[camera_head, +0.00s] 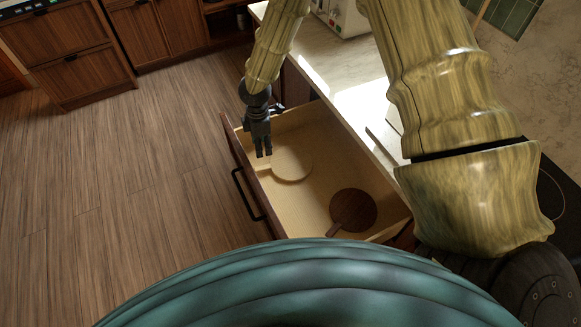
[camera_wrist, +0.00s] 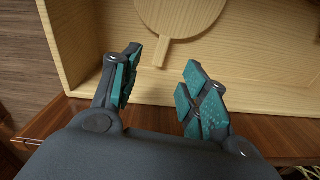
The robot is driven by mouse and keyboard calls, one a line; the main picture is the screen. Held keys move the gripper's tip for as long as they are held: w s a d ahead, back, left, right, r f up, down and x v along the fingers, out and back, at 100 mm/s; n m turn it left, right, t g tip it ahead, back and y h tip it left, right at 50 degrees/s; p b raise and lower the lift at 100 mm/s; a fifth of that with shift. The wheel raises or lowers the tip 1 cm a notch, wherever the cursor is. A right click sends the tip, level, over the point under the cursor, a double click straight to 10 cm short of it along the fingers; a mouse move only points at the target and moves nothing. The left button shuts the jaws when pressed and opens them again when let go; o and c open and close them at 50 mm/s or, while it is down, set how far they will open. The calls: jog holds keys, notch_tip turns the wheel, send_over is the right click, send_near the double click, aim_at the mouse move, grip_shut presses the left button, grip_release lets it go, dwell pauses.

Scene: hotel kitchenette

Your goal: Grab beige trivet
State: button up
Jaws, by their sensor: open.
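The beige trivet (camera_head: 292,164) is a round pale wooden disc with a short handle, lying inside the open drawer. In the wrist view the trivet (camera_wrist: 180,14) is at the top, cut by the frame edge, with its handle (camera_wrist: 161,52) pointing down toward my gripper. My gripper (camera_head: 262,152) hangs over the drawer near its front panel, beside the trivet's handle. In the wrist view my gripper (camera_wrist: 158,88) has its teal-padded fingers spread wide and empty, with the handle's end beyond and between them. I cannot tell the exact height gap.
The drawer (camera_head: 309,204) is pulled out, with a dark handle (camera_head: 247,195) on its front. A dark brown round board (camera_head: 354,210) with a handle lies in it. A pale countertop (camera_head: 345,95) is above the drawer. The wooden floor (camera_head: 120,190) at left is clear.

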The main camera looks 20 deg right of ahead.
notch_tip(320, 180, down, 2)
jog(key=p, duration=0.1)
send_over(264, 167)
jog(key=shift+w+d+f, duration=0.1)
jog(key=shift+w+f, duration=0.1)
jog(key=shift+f, duration=1.05)
jog(key=shift+w+f, duration=0.15)
jog(key=shift+f, duration=1.1)
jog(key=shift+s+f+p, duration=0.25)
jog(key=shift+f+p, duration=0.3)
jog(key=shift+f, duration=0.15)
jog(key=shift+s+f+p, duration=0.1)
jog(key=shift+f+p, duration=0.8)
jog(key=shift+f, duration=1.1)
grip_shut()
